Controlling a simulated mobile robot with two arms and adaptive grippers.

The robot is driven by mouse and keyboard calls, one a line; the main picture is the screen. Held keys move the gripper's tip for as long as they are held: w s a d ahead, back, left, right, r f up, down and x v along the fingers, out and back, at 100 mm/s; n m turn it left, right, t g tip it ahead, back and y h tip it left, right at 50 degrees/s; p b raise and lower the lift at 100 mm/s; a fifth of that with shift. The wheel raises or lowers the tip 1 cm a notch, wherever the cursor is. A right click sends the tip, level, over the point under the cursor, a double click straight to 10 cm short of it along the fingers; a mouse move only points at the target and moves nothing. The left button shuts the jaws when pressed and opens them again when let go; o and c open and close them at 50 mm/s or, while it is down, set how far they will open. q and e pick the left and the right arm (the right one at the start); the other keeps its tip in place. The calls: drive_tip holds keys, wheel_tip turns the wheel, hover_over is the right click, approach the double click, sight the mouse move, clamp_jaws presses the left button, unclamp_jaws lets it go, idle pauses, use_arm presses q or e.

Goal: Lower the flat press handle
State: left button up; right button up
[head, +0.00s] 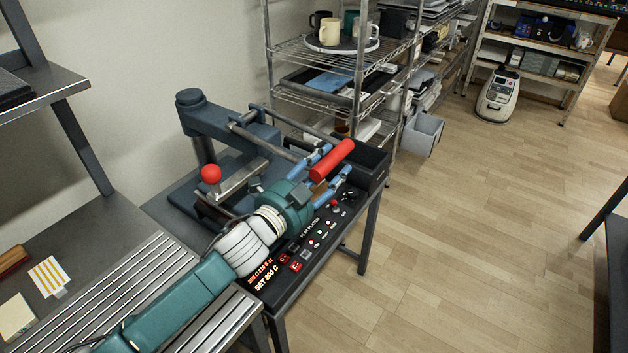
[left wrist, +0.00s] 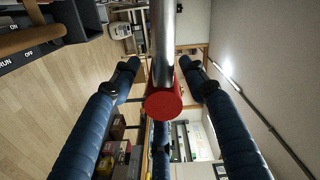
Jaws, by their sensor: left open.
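The press (head: 215,125) is a dark blue-grey machine with long metal handle bars. A red cylindrical grip (head: 332,160) is at the front of its handle and is raised above the control panel. My left gripper (head: 332,166) is open, with its blue fingers around the red grip. In the left wrist view, the red grip (left wrist: 164,103) and its metal bar lie between the spread fingers (left wrist: 160,68), with gaps visible at both sides. I cannot tell whether any finger touches it. My right gripper is not in view.
A red ball knob (head: 211,174) stands on the press's left side. The control panel (head: 300,245) lies below my left arm. A wire shelf (head: 330,50) with mugs stands behind. A slatted bench (head: 140,270) is at lower left. The wooden floor at right is clear.

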sight(314, 182)
use_arm(q)
drive_tip(key=v, duration=0.8)
drive_tip(key=shift+s, duration=0.1)
